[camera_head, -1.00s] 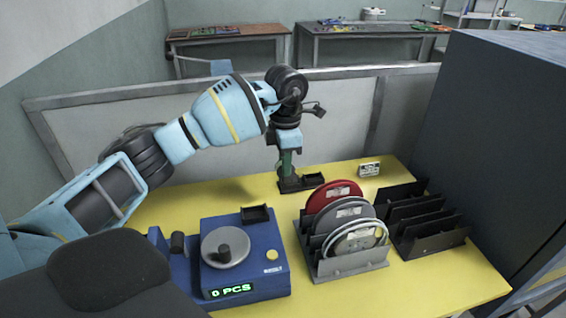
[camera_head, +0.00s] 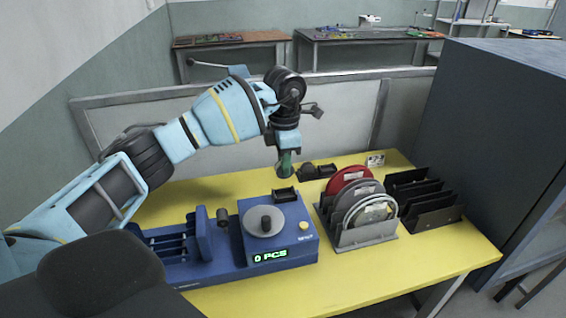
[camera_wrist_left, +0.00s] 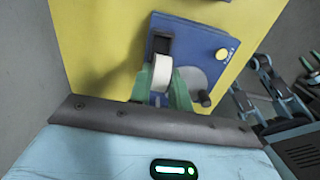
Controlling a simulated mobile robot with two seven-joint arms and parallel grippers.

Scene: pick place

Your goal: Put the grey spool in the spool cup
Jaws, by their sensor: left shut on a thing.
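My left gripper (camera_head: 285,171) points down behind the blue counting machine, above the yellow table. In the left wrist view its green fingers (camera_wrist_left: 162,82) are shut on the pale grey spool (camera_wrist_left: 161,72). In the head view the spool is too small and covered to make out. A small black open cup (camera_head: 285,195) sits on the back of the blue machine, below and in front of the gripper. It also shows in the left wrist view (camera_wrist_left: 159,42), just past the spool; the spool looks apart from it. My right gripper is not in view.
The blue machine (camera_head: 308,258) has a grey dial (camera_head: 257,222) and a "0 PCS" display. A small dark holder (camera_head: 327,171) stands right of the gripper. A rack of reels (camera_head: 368,238) and an empty dark rack (camera_head: 430,218) stand at the right. A low panel is behind.

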